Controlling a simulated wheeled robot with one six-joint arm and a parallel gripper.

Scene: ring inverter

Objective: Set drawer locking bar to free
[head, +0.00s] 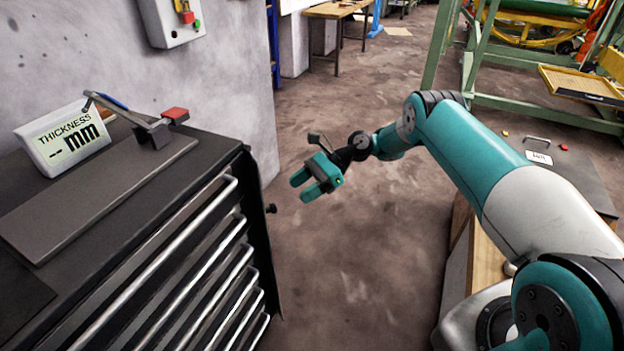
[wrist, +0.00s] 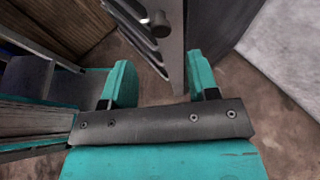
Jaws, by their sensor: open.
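The drawer cabinet (head: 150,240) stands at the left in the head view, with several long bar handles. The locking bar (head: 262,228) runs upright along its right front edge, and a small dark knob (head: 270,208) sticks out from it. My gripper (head: 306,185) is open and empty, to the right of the knob and apart from it. In the wrist view my gripper (wrist: 160,72) has its two teal fingers spread. The knob (wrist: 159,22) shows beyond the fingertips, and the metal edge of the bar (wrist: 173,62) shows between them. I cannot tell whether the bar is locked or free.
A thickness display (head: 65,140) and a metal plate (head: 105,190) with a hinged lever stand on the cabinet top. A wall control box (head: 172,20) hangs above. The floor (head: 350,260) right of the cabinet is clear. A wooden-sided bench (head: 487,262) is at right.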

